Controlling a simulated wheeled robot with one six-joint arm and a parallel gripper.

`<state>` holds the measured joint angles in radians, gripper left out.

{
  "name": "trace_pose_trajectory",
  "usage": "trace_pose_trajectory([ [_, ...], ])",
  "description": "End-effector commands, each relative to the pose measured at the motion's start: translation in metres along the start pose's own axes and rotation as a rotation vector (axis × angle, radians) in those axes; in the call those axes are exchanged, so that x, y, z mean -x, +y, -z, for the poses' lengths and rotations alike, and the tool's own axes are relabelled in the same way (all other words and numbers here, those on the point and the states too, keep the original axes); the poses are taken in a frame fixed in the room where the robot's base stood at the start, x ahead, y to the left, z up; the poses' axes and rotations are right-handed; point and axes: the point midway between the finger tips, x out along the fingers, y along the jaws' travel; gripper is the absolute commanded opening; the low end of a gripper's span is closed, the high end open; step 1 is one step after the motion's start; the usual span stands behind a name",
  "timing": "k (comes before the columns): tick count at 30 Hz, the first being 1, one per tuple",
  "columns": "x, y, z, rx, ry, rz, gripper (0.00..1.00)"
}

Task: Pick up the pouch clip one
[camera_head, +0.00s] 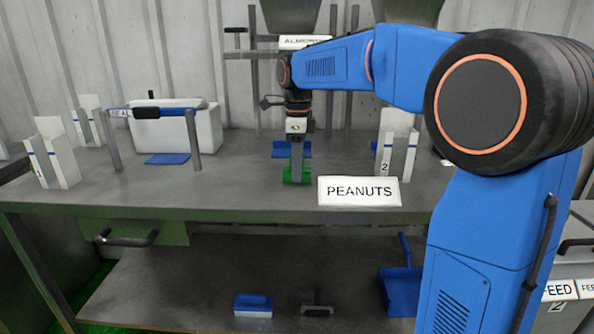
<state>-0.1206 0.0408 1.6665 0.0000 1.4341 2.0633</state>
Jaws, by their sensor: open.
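My gripper (297,168) points straight down over the middle of the metal table (240,195). It is open, with its grey fingers low, at a small green piece (290,176) on the tabletop. The green shows on both sides of the fingers, and part of it is hidden behind them. I cannot tell whether they touch it or whether it is pouch clip one; no label shows on it. A white holder marked 2 (384,168) stands to the right of my gripper.
A white PEANUTS sign (358,191) stands at the table's front edge, close right of my gripper. A white bin (207,134) sits behind a blue-ended bar on posts (113,140) at left. White upright holders (68,165) stand far left. A blue brush (253,305) lies on the lower shelf.

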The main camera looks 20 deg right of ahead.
Motion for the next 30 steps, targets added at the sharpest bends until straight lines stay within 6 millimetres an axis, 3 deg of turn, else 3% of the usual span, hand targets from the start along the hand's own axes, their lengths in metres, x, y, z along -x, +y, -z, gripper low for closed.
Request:
trace_pose_trajectory([
  [10,-0.009,0.0,0.0,0.0,0.0,0.0,0.41],
  [15,-0.008,0.0,0.0,0.0,0.0,0.0,0.02],
  [16,-0.008,0.0,0.0,0.0,0.0,0.0,0.0],
  [26,-0.006,0.0,0.001,0.0,0.0,0.0,0.0],
  [30,0.005,-0.001,0.008,-0.001,-0.001,0.002,0.0],
])
